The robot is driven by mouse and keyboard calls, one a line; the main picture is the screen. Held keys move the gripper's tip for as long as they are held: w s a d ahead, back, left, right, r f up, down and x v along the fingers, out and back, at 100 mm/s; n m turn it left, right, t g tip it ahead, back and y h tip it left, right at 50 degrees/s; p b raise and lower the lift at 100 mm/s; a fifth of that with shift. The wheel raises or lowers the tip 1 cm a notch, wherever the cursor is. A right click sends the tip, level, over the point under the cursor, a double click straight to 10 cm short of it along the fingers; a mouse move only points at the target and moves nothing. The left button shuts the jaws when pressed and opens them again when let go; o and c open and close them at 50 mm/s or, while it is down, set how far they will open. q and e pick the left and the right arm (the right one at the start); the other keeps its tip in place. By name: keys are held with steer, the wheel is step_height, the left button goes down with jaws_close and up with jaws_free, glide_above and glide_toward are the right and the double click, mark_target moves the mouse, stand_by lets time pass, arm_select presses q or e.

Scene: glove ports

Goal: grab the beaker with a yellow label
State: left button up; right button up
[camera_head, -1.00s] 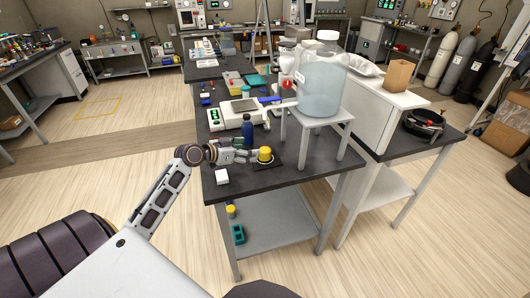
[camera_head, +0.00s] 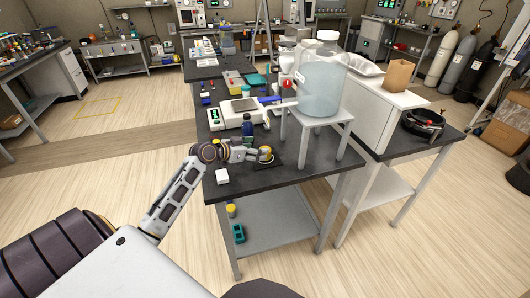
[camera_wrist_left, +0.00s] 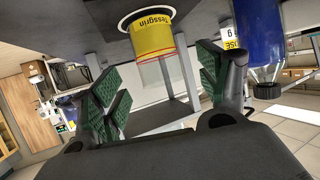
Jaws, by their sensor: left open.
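The beaker with a yellow label (camera_head: 266,153) stands on a dark mat (camera_head: 276,162) near the front of the black table. My left gripper (camera_head: 258,154) is at the beaker's left side in the head view. In the left wrist view its green-padded fingers (camera_wrist_left: 160,95) are spread apart with the beaker ahead, between their lines; contact is not visible. My right gripper is not in view.
A blue bottle (camera_head: 248,128) stands close behind the gripper; it also shows in the left wrist view (camera_wrist_left: 262,40). A white box (camera_head: 222,175) lies at the table's front left. A large clear jug (camera_head: 321,80) stands on a grey stand (camera_head: 318,120) to the right.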

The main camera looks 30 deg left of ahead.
mark_target(259, 147)
arm_select(q)
steer(key=shift+w, duration=0.1)
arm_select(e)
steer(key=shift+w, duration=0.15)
arm_select(q)
steer(key=shift+w+d+f, duration=0.1)
steer(key=shift+w+d, duration=0.05)
steer(key=shift+w, duration=0.15)
steer(key=shift+w+d+f+p, duration=0.1)
steer(key=shift+w+d+p, duration=0.15)
steer(key=shift+w, duration=0.25)
steer(key=shift+w+d+f+p, duration=0.1)
steer(key=shift+w+p, duration=0.1)
steer(key=shift+w, duration=0.25)
steer(key=shift+w+d+f, duration=0.15)
steer(key=shift+w+f, duration=0.1)
steer(key=shift+w, duration=0.3)
steer(key=shift+w+d+f, duration=0.2)
steer(key=shift+w+f, duration=0.05)
steer(key=shift+w, duration=0.25)
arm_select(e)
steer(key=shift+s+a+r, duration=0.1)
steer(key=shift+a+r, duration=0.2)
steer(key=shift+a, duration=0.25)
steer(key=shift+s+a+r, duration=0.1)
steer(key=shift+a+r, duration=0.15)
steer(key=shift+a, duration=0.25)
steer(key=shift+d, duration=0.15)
